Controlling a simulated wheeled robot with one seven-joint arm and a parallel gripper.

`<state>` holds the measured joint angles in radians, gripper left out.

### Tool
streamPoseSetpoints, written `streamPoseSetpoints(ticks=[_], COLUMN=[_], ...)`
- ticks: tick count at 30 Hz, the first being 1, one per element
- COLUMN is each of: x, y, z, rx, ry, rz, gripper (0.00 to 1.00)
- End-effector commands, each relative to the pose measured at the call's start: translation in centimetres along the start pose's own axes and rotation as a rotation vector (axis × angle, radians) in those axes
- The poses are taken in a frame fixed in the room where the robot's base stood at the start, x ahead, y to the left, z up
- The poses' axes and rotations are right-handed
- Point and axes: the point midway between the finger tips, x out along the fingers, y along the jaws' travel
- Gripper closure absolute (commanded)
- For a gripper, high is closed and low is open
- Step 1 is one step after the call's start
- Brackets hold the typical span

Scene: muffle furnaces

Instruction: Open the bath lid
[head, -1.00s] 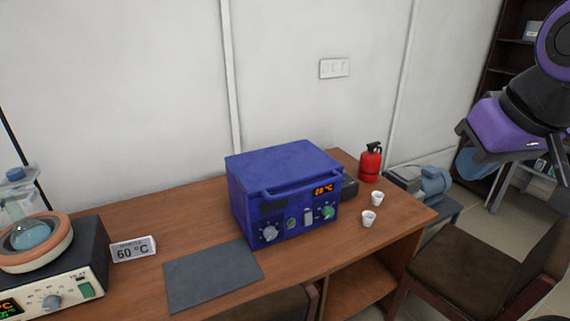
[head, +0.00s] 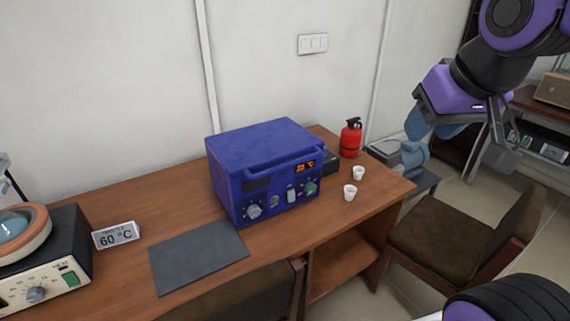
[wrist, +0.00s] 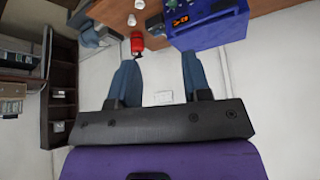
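The bath appears as a blue box (head: 264,168) on the wooden table, with a flat blue lid and a bar handle (head: 285,159) along its upper front edge. The lid is down. Its front has a lit orange display and several knobs. The box also shows upside down at the upper right of the wrist view (wrist: 212,32). My gripper (head: 435,129) is raised at the upper right of the head view, well right of the box and touching nothing. In the wrist view its two blue fingers (wrist: 160,58) stand apart with nothing between them.
Two white cups (head: 349,192) and a red extinguisher (head: 351,138) stand right of the box. A dark mat (head: 198,257) lies in front, left of it. A "60 °C" sign (head: 116,235) and a heating unit (head: 40,275) are further left. Chairs (head: 462,235) stand at the table's front and right.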

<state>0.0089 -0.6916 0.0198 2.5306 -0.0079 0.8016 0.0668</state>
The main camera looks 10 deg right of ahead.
Motion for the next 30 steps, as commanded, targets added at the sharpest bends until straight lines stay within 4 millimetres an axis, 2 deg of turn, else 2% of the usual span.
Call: streamPoseSetpoints(ticks=[6, 15, 21, 30], x=[5.3, 13.2, 18.6, 26.3], y=[-0.8, -2.3, -3.6, -5.9], z=[-5.1, -10.6, -12.9, -14.6], rx=[0.106, 0.260, 0.371, 0.566], ry=[0.086, 0.213, 0.284, 0.362], rz=[0.011, -0.048, -0.129, -0.306], gripper=[0.56, 0.56, 0.56, 0.56])
